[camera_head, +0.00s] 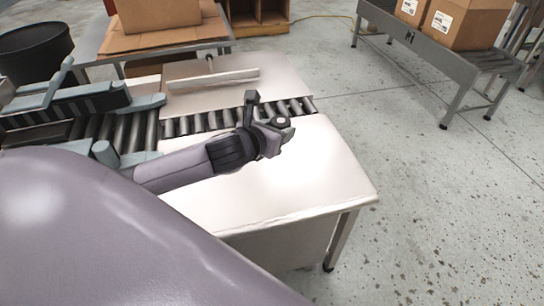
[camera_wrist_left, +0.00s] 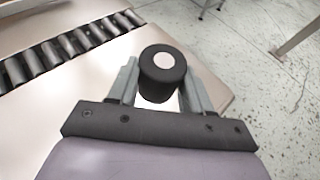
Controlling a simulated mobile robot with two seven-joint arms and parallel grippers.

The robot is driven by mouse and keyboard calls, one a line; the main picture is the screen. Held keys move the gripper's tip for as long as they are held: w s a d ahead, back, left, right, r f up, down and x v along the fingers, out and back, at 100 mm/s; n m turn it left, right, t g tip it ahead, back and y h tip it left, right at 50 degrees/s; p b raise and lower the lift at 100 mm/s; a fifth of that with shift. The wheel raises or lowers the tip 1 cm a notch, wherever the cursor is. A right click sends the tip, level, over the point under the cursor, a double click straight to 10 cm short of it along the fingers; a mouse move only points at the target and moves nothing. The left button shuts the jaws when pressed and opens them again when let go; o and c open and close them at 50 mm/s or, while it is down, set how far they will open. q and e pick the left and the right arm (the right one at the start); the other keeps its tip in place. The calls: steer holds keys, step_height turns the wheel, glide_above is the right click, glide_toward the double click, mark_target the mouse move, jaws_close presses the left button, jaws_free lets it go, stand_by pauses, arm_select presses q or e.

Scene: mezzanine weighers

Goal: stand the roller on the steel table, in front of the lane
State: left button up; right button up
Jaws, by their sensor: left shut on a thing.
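My left gripper (camera_head: 272,122) is shut on the roller (camera_head: 281,121), over the right part of the steel table (camera_head: 310,180). In the left wrist view the roller (camera_wrist_left: 163,72) is a short black cylinder with a pale round centre on its end, held between the two grey fingers. Its end faces the wrist camera. I cannot tell whether its lower end touches the table. The lane (camera_head: 207,121) is a row of grey rollers across the table; it also shows in the left wrist view (camera_wrist_left: 62,48). My right gripper is not in view.
A pale bar with an upright handle (camera_head: 212,79) lies behind the lane. Grey machinery (camera_head: 80,102) stands over the lane at left. The tabletop in front of the lane is clear at right. Another conveyor (camera_head: 425,45) carries cardboard boxes (camera_head: 468,22) beyond open floor.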

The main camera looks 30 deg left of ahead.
arm_select(q)
steer(key=w+a+r+p, duration=0.2)
steer(key=w+a+r, duration=0.1)
steer(key=a, duration=0.1)
steer(key=shift+n, duration=0.3)
steer(key=f+b, duration=0.1)
steer(key=f, duration=0.4)
steer(key=f+b, duration=0.1)
steer(key=f, duration=0.4)
steer(key=f+b, duration=0.1)
steer(key=f, duration=0.4)
steer(key=shift+s+a+f+b, duration=0.15)
steer(key=shift+s+f+b, duration=0.1)
steer(key=shift+b, duration=0.05)
steer(key=shift+f, duration=0.55)
step_height(320, 180, down, 4)
steer(key=shift+r+b, duration=0.25)
steer(key=shift+b, duration=0.5)
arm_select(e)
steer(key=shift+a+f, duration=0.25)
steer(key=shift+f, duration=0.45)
arm_select(q)
steer(key=shift+f, duration=0.1)
